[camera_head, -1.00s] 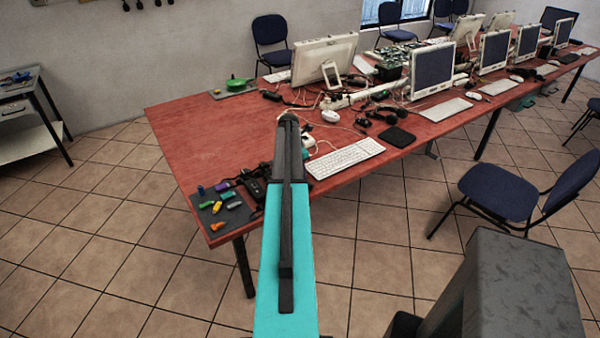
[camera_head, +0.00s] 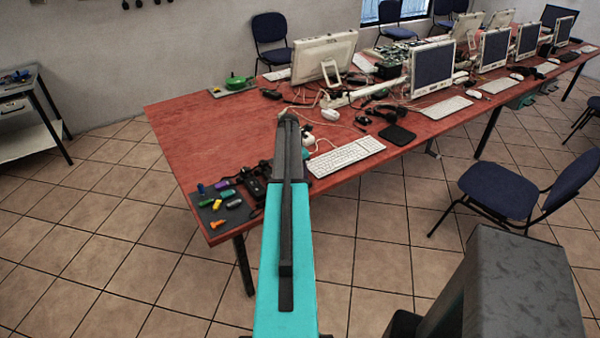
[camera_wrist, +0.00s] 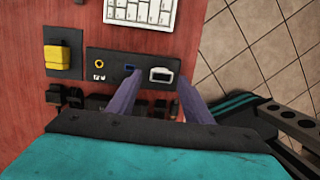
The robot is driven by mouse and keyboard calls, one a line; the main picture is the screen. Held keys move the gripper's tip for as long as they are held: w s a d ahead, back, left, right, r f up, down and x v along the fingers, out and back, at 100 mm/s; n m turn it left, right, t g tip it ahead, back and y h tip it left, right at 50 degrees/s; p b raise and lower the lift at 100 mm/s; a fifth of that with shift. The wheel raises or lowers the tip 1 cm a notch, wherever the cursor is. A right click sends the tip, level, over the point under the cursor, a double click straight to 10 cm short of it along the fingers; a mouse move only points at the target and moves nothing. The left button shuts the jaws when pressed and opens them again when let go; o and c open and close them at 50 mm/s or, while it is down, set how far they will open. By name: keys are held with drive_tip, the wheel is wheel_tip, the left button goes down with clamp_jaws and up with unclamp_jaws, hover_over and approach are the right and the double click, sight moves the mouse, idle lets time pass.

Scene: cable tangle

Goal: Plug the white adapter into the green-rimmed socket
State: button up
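In the head view, a small white object (camera_head: 308,139) is beside my arm on the red table. I cannot tell whether it is the white adapter. My arm hides the fingertips there.
A white keyboard (camera_head: 346,157) lies right of my arm, also at the top of the wrist view. A yellow block on a black base (camera_wrist: 57,55) stands left of the panel. A dark mat (camera_head: 218,220) with colored pieces lies at the table's near corner.

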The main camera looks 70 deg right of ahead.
drive_tip(key=shift+r, duration=0.15)
wheel_tip(320, 180, up, 13)
drive_tip(key=w+a+b, duration=0.1)
drive_tip(key=a+b, duration=0.1)
drive_tip(key=b, duration=0.1)
drive_tip(key=shift+w+a+r+b, duration=0.15)
drive_tip(key=shift+w+r+b, duration=0.05)
drive_tip(key=shift+b, duration=0.1)
idle(0.5)
idle(0.4)
